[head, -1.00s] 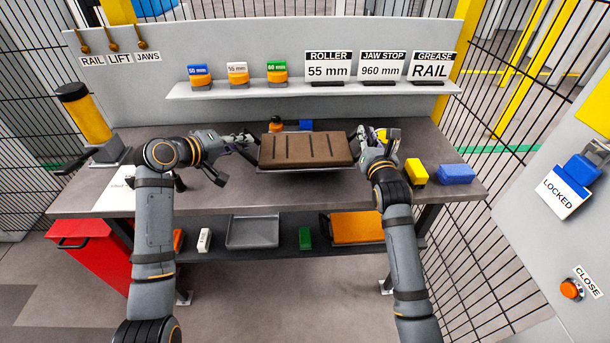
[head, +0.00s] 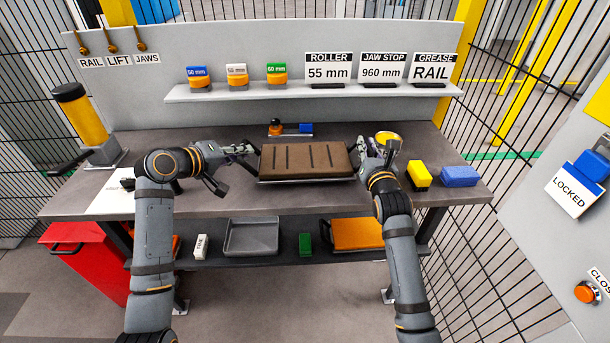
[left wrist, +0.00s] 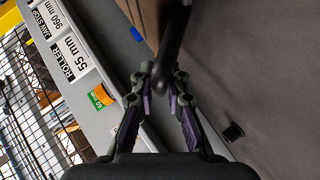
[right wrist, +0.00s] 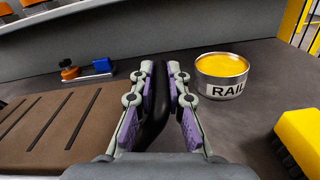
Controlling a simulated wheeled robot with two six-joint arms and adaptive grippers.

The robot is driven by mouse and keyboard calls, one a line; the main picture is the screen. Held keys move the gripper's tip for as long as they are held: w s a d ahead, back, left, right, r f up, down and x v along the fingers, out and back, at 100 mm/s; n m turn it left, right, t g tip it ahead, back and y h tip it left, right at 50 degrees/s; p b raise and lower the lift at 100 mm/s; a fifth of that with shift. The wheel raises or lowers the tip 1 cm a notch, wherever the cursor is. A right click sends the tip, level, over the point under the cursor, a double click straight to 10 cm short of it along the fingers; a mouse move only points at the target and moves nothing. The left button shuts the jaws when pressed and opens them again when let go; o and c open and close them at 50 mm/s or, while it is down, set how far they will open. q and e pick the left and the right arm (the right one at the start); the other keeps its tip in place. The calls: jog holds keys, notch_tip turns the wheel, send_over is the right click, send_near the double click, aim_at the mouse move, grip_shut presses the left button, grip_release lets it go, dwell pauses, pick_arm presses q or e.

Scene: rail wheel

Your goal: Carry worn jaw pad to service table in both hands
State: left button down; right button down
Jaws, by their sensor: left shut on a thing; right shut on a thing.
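The worn jaw pad (head: 307,160) is a brown slab with dark slots on a thin metal plate, level over the service table (head: 220,203). It also shows in the right wrist view (right wrist: 45,125). My left gripper (head: 248,150) is shut on the black handle at its left end; that handle runs between the fingers in the left wrist view (left wrist: 174,45). My right gripper (head: 362,147) is shut on the right-end handle, seen between the fingers in the right wrist view (right wrist: 155,105). I cannot tell whether the plate touches the tabletop.
A grease tin (right wrist: 221,75) stands just right of my right gripper, with a yellow block (head: 419,174) and a blue block (head: 459,176) beyond. A small tray with orange and blue items (head: 290,130) lies behind the pad. A white sheet (head: 112,195) lies at left.

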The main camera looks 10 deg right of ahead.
pick_arm(q)
jog(key=shift+f+b, duration=0.7)
jog(key=shift+b, duration=0.15)
pick_arm(e)
jog(key=shift+f, duration=0.65)
pick_arm(q)
jog(key=c, duration=1.6)
grip_release()
jog(key=shift+c, duration=0.2)
pick_arm(e)
jog(key=c, duration=1.6)
grip_release()
jog(key=shift+f, duration=0.1)
pick_arm(q)
jog(key=shift+o, duration=1.4)
jog(key=shift+s+r, duration=0.1)
jog(key=shift+s, duration=0.2)
pick_arm(e)
jog(key=shift+o, duration=1.3)
jog(key=shift+s, duration=0.3)
pick_arm(q)
jog(key=shift+w, duration=0.1)
pick_arm(e)
jog(key=shift+w, duration=0.1)
pick_arm(q)
jog(key=shift+a, duration=0.1)
jog(key=v, duration=1.2)
pick_arm(e)
jog(key=s, duration=1.2)
jog(key=shift+a, duration=0.3)
